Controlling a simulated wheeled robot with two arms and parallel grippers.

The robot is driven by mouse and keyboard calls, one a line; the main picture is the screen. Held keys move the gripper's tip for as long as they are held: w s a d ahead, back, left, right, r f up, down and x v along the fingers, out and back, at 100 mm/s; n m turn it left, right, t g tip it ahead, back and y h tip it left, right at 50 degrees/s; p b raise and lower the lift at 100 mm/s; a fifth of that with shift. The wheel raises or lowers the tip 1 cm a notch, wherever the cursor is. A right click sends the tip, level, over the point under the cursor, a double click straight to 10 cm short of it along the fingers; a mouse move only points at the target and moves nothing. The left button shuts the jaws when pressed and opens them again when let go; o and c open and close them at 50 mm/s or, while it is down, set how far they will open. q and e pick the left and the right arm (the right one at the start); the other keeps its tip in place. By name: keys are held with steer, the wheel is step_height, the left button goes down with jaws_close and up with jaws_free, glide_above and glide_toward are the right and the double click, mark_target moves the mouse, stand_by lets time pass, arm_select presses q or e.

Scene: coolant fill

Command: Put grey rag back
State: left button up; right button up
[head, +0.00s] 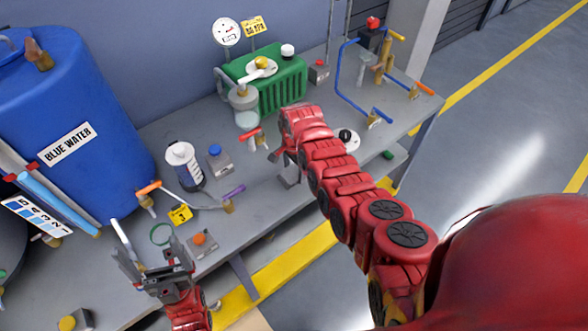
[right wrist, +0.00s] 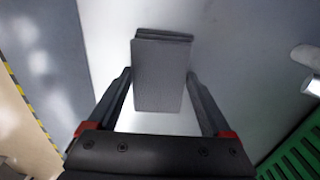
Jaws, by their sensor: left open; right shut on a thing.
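The grey rag (right wrist: 160,75) is a folded, ribbed grey block between the two fingers of my right gripper (right wrist: 160,88) in the right wrist view. The fingers close on its two sides. In the head view the right gripper (head: 284,158) points down near the bench's front edge, and the rag (head: 290,178) shows as a small grey shape below it. I cannot tell whether the rag touches the bench. My left gripper (head: 155,266) is open and empty over the front left of the bench.
The grey bench (head: 150,292) carries a green radiator-like tank (head: 284,92), a white-lidded jug (head: 186,168), a blue-knobbed box (head: 219,162) and an orange-knobbed box (head: 201,243). A blue drum (head: 70,115) stands left. Blue pipes (head: 345,75) stand at the far right.

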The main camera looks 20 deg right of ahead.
steer(key=o, duration=1.1)
